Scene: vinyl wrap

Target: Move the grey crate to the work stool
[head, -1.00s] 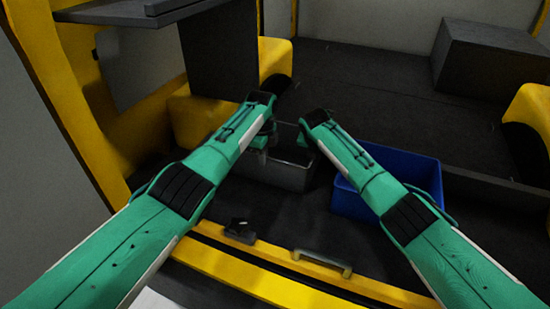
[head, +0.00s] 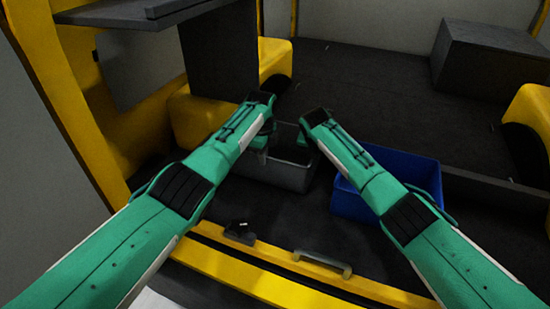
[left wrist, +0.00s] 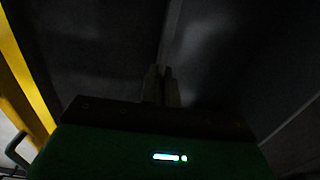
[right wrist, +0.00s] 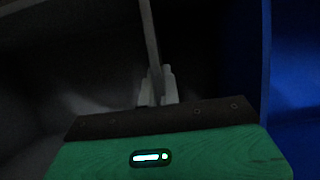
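The grey crate (head: 285,176) stands on the dark van floor, left of a blue crate, partly hidden by my arms. My left gripper (head: 262,143) is at its left side and my right gripper (head: 304,140) at its right side. In the right wrist view the fingers (right wrist: 157,75) are close together with the thin crate wall (right wrist: 151,35) running between them. In the dark left wrist view the fingers (left wrist: 160,75) are close together in line with a wall edge (left wrist: 170,35). I cannot pick out the work stool.
The blue crate (head: 425,180) stands close by on the right. A yellow sill (head: 240,272) with a handle (head: 322,262) and a small dark fitting (head: 240,232) lies in front. A grey panel (head: 222,55) rises behind; a dark box (head: 490,60) stands far right.

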